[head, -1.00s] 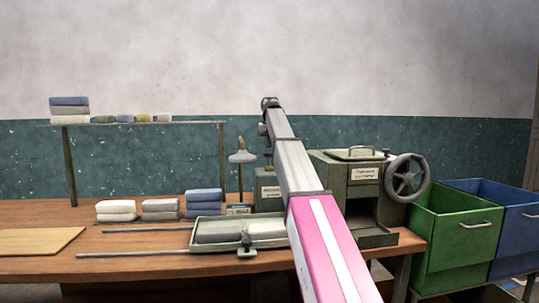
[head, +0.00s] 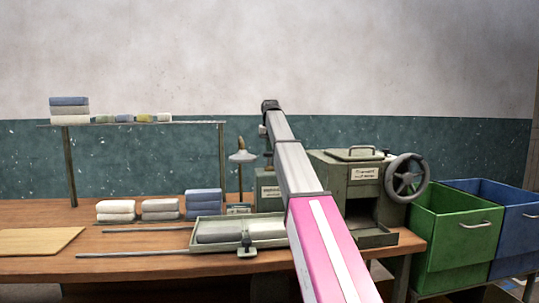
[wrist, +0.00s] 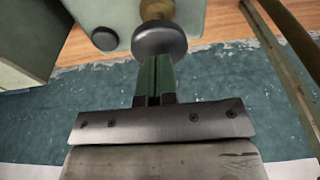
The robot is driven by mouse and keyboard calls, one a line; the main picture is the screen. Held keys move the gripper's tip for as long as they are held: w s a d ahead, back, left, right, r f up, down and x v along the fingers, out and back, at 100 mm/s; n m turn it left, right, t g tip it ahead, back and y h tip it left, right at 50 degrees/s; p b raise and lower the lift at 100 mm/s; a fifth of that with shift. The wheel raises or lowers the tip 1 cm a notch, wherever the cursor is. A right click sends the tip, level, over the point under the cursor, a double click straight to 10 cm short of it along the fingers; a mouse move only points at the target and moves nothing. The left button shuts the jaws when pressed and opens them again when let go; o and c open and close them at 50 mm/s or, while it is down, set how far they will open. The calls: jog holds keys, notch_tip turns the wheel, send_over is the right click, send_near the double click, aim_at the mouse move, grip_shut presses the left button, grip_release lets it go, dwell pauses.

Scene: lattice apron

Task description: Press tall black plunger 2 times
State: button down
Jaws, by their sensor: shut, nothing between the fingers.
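The tall black plunger (wrist: 159,38) has a round dark head on a stem in the wrist view. A shorter dark round knob (wrist: 104,39) sits to its left on the same green housing. My gripper (wrist: 156,62) is shut and empty. Its fingertips show right by the plunger's head; whether they touch it I cannot tell. In the head view the plunger's dark head (head: 268,154) shows above a small labelled green box (head: 268,188), partly behind my arm. My gripper's fingers cannot be made out there.
A green machine with a handwheel (head: 407,177) stands right of the box. A lamp-like stand (head: 242,157) is to its left. A tray (head: 203,245) with rolls lies in front. Folded towels (head: 116,211) lie left. Green (head: 455,240) and blue bins stand right.

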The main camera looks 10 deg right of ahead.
aim_at(269, 153)
jog(key=shift+f, duration=1.75)
jog(key=shift+r, duration=2.3)
jog(key=shift+r, duration=0.1)
